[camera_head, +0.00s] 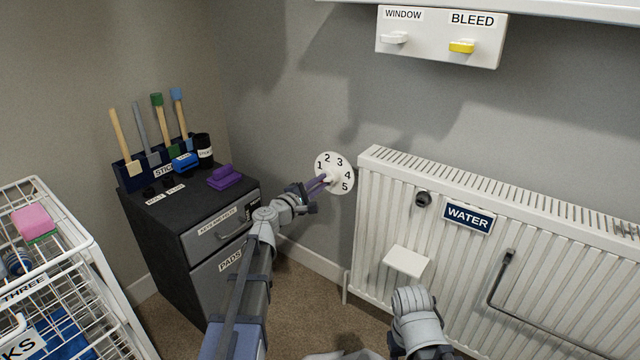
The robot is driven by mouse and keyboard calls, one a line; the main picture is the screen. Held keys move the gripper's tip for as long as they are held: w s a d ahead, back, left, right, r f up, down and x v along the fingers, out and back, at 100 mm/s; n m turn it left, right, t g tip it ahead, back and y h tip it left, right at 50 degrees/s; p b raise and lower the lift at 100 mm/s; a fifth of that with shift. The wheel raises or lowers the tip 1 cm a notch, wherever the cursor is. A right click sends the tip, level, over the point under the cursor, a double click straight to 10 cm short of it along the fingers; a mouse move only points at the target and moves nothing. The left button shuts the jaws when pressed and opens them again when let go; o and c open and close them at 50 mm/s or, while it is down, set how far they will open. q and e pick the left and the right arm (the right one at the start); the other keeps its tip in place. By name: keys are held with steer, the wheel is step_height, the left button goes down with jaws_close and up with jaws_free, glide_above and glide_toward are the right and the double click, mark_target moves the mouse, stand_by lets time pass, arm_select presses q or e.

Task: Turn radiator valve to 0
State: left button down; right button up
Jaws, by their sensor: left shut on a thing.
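The radiator valve has a round white dial (346,184) on the wall at the radiator's left end, with the numbers 1 to 5 in black. My left gripper (323,183) reaches it from the lower left, with its purple-grey fingers shut on the valve's white knob at the dial's centre. The fingers cover part of the knob and the dial's lower left, so I cannot read the knob's setting or see a 0. Part of my right arm shows at the bottom, in front of the radiator, but its gripper does not show.
The white radiator (460,265) bears a WATER sign (467,219) and a small white plate (406,261). A dark drawer cabinet (205,270) with tools on top stands left, beside a white wire rack (75,240). A WINDOW and BLEED panel (437,48) hangs above. Carpet shows between cabinet and radiator.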

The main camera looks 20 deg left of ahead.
arm_select(q)
steer(key=shift+n, duration=1.1)
steer(key=c, duration=0.9)
jaws_free()
steer(key=shift+s, duration=0.1)
steer(key=v, duration=0.7)
steer(key=shift+s+a, duration=0.1)
steer(key=shift+s, duration=0.2)
